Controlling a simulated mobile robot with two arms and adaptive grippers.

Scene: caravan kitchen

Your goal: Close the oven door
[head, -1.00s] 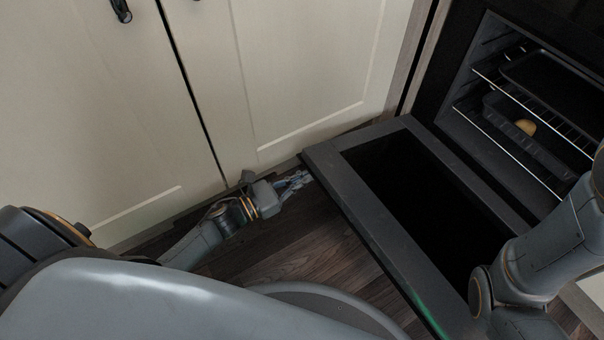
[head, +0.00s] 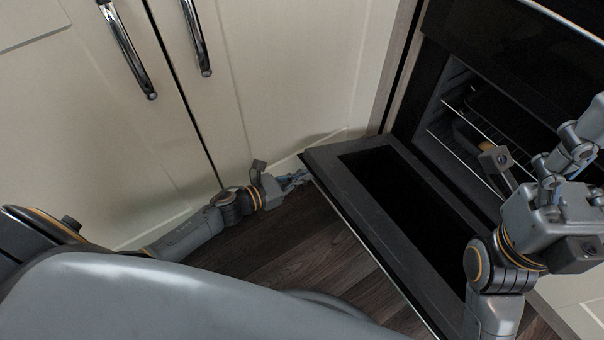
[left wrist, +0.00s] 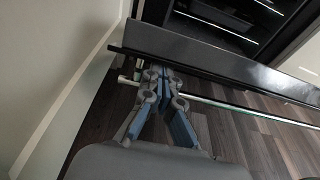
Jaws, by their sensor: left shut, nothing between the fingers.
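The oven door (head: 440,235) is open, folded down in front of the oven (head: 470,60), with its dark inner window facing up. My left gripper (head: 302,176) is at the door's outer left corner, low near the floor. In the left wrist view its fingers (left wrist: 164,74) are shut and empty, in front of the door's edge and across a silver bar (left wrist: 245,106) along the door's outer side. Whether the tips touch the door is unclear. My right gripper (head: 580,150) is in front of the oven opening at the right; its fingertips are hard to make out.
Cream cabinet doors (head: 290,80) with silver handles (head: 128,50) stand to the left, close to my left arm. Dark wood floor (head: 300,250) is clear in front of the door.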

